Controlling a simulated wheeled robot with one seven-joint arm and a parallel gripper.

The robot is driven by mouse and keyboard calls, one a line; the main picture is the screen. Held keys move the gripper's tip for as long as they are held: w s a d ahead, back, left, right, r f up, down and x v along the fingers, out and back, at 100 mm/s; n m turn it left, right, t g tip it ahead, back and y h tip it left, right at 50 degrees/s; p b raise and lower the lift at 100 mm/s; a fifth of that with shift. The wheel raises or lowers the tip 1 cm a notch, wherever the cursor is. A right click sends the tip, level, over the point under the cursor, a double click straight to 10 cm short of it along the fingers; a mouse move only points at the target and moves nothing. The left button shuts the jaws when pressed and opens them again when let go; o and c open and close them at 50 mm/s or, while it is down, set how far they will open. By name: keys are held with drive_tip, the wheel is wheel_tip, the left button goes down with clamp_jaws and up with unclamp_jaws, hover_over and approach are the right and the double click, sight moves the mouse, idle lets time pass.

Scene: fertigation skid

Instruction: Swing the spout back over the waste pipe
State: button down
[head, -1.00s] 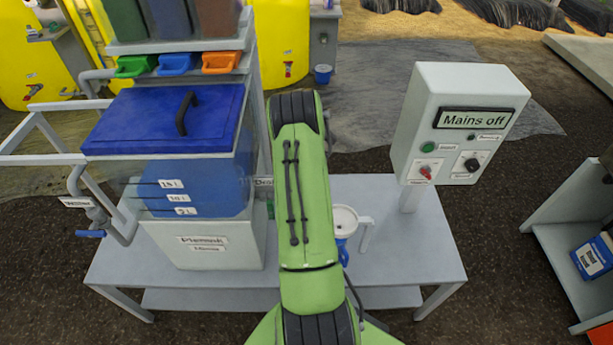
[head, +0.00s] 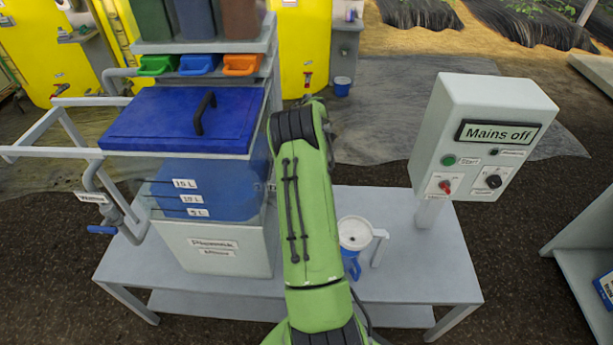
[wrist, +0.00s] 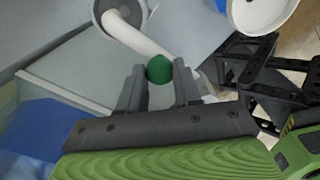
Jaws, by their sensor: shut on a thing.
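In the wrist view my gripper (wrist: 160,88) is shut on a green knob (wrist: 159,69), with a dark finger on each side of it. The knob sits at the white spout (wrist: 138,37), a bent tube. The spout's far end lies over a round grey opening, which looks like the waste pipe (wrist: 97,14), at the upper left; I cannot tell how well centred it is. In the head view my green arm hides the gripper, knob and spout.
A white-topped vessel with a blue handle (head: 354,233) stands right of my arm; its white rim (wrist: 262,12) shows in the wrist view. The blue-lidded tank (head: 175,120) is left on the bench (head: 420,260). The control box reading "Mains off" (head: 480,150) stands right.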

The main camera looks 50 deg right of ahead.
drive_tip(key=shift+w+a, duration=0.1)
drive_tip(key=shift+w, duration=0.05)
drive_tip(key=c, duration=0.8)
unclamp_jaws()
wheel_tip(320, 180, up, 16)
drive_tip(key=shift+f+p, duration=0.15)
drive_tip(key=shift+p, duration=1)
